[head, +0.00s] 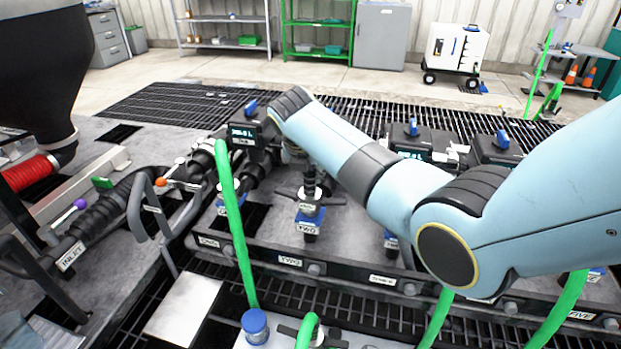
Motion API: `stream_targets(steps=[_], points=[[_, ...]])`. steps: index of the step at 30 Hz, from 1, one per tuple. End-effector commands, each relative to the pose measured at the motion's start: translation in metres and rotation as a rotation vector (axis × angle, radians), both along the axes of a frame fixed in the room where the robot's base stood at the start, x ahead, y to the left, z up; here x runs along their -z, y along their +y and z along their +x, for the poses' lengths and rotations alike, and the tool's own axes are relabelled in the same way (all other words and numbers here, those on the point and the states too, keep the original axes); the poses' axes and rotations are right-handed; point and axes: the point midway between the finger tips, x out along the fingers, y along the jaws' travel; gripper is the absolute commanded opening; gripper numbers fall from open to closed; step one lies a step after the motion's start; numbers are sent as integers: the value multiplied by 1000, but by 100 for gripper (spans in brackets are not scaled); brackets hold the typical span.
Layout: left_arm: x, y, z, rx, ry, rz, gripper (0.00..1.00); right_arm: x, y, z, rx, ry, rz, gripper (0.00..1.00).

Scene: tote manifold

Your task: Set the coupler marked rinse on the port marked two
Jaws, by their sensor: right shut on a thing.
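My right arm reaches in from the right. Its gripper (259,168) is partly hidden beyond the wrist and is shut on a dark coupler at the upper end of a green hose (236,225). The coupler is largely hidden among dark parts, and I cannot read a rinse mark on it. Port two (309,214), dark with a blue base and a TWO label, stands to the right of the gripper, below my forearm. The gripper appears nearer to port one (222,207) in the picture. My left gripper is not in view.
The manifold's front rail (340,277) carries port labels. Meters with blue knobs (411,140) stand behind the ports. The inlet pipe (100,222) and a grey handle (138,215) are at the left. More green hoses (436,318) rise in front. My forearm covers the ports farther right.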

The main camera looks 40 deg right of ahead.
Motion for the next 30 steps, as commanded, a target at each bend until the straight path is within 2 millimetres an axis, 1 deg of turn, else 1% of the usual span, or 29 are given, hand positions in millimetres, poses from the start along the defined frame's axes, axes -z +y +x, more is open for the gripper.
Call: stream_targets(steps=[1, 3, 6, 11, 12, 16, 17, 25, 28, 30], points=[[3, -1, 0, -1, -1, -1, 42, 9, 0, 0, 1, 1, 0, 0], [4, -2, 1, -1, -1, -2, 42, 17, 0, 0, 0, 1, -1, 0], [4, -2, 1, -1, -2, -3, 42, 20, 0, 0, -1, -2, -1, 0], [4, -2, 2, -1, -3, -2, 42, 20, 0, 0, 0, -1, -1, 0], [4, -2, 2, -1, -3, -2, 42, 21, 0, -1, 1, 1, 0, 32], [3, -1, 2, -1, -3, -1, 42, 21, 0, -1, 1, 1, 0, 49], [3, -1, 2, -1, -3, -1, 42, 21, 0, -1, 1, 1, 0, 50], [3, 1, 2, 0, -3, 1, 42, 19, 0, -1, 1, 0, 0, 50], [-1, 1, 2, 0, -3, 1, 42, 10, 4, -3, 0, -2, 0, 50], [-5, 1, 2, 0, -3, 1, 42, -1, 8, -7, 1, -3, 0, 50]])
